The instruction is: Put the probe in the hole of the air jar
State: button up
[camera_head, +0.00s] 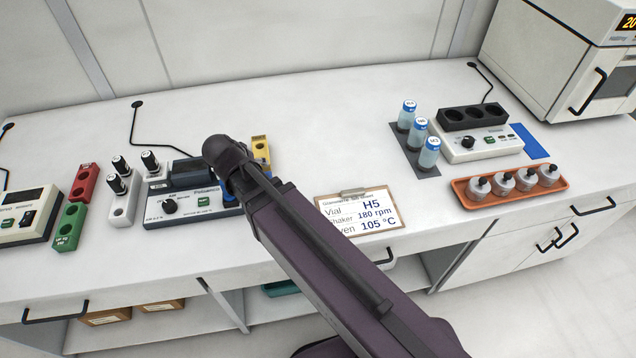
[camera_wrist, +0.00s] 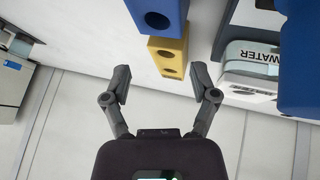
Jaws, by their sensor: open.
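My gripper (camera_wrist: 161,72) is open and empty in the wrist view, its two fingers spread apart. Beyond the fingertips is a yellow block (camera_wrist: 158,58) with two dark holes, and against it a blue block (camera_wrist: 143,5) with a dark hole. To their right is a white jar (camera_wrist: 240,84) with a grey top, its label reading WATER upside down. I cannot make out the probe or a jar marked air in either view. In the head view my arm hides my gripper and part of the bench; the yellow block (camera_head: 260,147) shows just beyond it.
In the head view a blue-grey instrument (camera_head: 185,218) stands left of my arm, beside a white rack (camera_head: 123,212) with black-capped bottles. Red (camera_head: 84,183) and green (camera_head: 69,227) blocks lie farther left. An orange tray (camera_head: 512,203) holds pots at right. The bench's back middle is clear.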

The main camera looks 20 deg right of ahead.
jog(key=s+d+g, duration=0.1)
jog(key=d, duration=0.1)
jog(key=s+d+f+g, duration=0.1)
jog(key=d, duration=0.2)
jog(key=s+d+f+y, duration=0.1)
jog(key=d, duration=0.2)
jog(key=shift+d+g, duration=0.1)
jog(key=shift+g, duration=0.3)
jog(key=s+d, duration=0.1)
jog(key=d, duration=0.1)
jog(key=s+d+g+y, duration=0.1)
jog(key=s+d, duration=0.1)
jog(key=s+d+f+n+g+y, duration=0.1)
jog(key=d, duration=0.1)
jog(key=shift+s+d, duration=0.15)
jog(key=shift+d, duration=0.1)
jog(key=shift+s+d+f+n+g+y, duration=0.1)
jog(key=shift+s+d+n+g+y, duration=0.2)
jog(key=shift+s+d+y, duration=0.25)
dwell(0.7)
